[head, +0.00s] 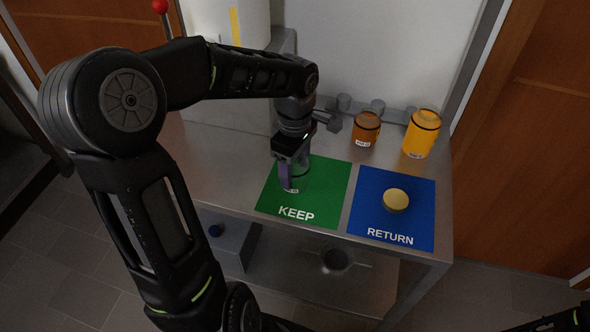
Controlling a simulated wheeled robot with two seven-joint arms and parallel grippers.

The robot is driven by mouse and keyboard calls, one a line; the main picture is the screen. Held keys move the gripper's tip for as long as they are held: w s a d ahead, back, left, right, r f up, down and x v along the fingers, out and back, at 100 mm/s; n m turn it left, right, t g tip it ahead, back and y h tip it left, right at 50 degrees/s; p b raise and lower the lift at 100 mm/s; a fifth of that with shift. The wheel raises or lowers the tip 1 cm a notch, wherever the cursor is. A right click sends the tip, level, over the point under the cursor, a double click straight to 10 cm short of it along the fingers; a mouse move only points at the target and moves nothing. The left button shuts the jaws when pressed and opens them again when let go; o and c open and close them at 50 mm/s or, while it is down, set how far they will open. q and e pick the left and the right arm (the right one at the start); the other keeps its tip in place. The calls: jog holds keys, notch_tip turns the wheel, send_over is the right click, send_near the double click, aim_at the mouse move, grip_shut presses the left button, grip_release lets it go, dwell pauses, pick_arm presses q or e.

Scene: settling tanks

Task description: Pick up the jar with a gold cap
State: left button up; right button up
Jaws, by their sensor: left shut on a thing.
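A round gold cap (396,198) shows on the blue RETURN mat (365,213), seen from above; what is under it is mostly hidden. My left gripper (290,182) points down over the green KEEP mat (327,190), well to the left of the gold cap. It is shut on a small clear jar (292,189) with a white label. The gripper hides the top of this jar, so I cannot tell its cap. I also cannot tell whether the jar touches the mat. My right gripper is not in view; only a dark bit of my right arm shows at the lower right.
An orange-brown jar (365,131) and a taller yellow jar (421,135) stand behind the mats on the metal bench (225,165). Grey fittings (344,102) line the wall behind them. The bench's front edge lies just below the mats. The left part of the bench is bare.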

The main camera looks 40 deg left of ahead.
pick_arm(q)
jog(key=c, duration=0.9)
jog(key=shift+r, duration=0.1)
notch_tip(320, 180, up, 10)
jog(key=shift+f+b, duration=0.1)
jog(key=shift+b, duration=0.25)
